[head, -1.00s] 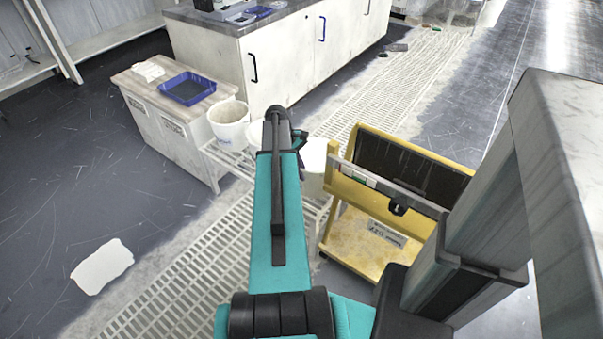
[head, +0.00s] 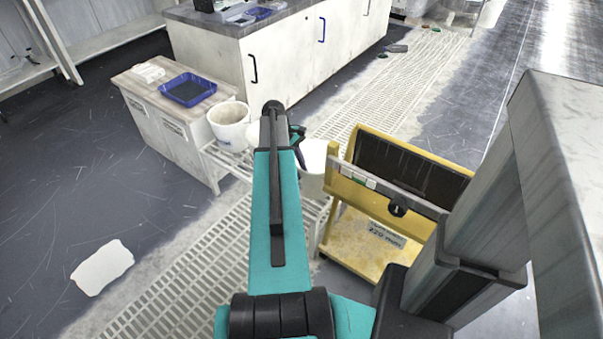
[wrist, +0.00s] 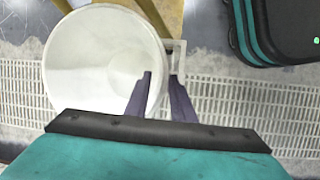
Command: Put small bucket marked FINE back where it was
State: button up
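A white bucket (wrist: 88,62) fills the left of the wrist view, seen from above with its inside looking empty. In the head view a white bucket (head: 313,158) shows just right of my arm, beside the yellow cart. My gripper (wrist: 160,76) is at the bucket's right rim, one dark finger inside the opening and the other outside, near a light bracket-like part (wrist: 179,58). A gap shows between the fingers, and they look open around the rim. No FINE mark is readable. In the head view my arm hides much of the gripper.
Another white bucket (head: 229,124) stands on a low rack left of my arm, with a further white shape partly hidden behind the arm. A yellow cart (head: 357,243) stands close on the right. A bench with a blue tray (head: 188,89) is behind.

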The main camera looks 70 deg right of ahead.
jog(key=p+v, duration=0.1)
jog(key=v, duration=0.8)
jog(key=shift+w+r, duration=0.2)
jog(key=shift+r, duration=0.15)
jog(key=shift+a, duration=0.1)
jog(key=w+a+f+n, duration=0.1)
jog(key=w+a+f, duration=0.4)
jog(key=a+f, duration=0.3)
jog(key=w+a+f+n, duration=0.1)
jog(key=w+a+f, duration=0.45)
jog(key=a, duration=0.55)
jog(key=w+a+f, duration=0.4)
jog(key=a+f, duration=0.3)
jog(key=a, duration=0.2)
jog(key=s+a+f, duration=0.1)
jog(key=a+f, duration=0.2)
jog(key=a, duration=0.3)
jog(key=s+a+f+n, duration=0.1)
jog(key=a+f, duration=0.2)
jog(key=a, duration=0.3)
jog(key=s+a+f, duration=0.1)
jog(key=a+f, duration=0.1)
jog(key=a, duration=0.4)
jog(key=s+a+f, duration=0.6)
jog(key=s+a, duration=0.3)
jog(key=a, duration=0.3)
jog(key=shift+a+n+h, duration=0.3)
jog(key=shift+a+n, duration=0.05)
jog(key=shift+n, duration=0.05)
jog(key=shift+r, duration=0.1)
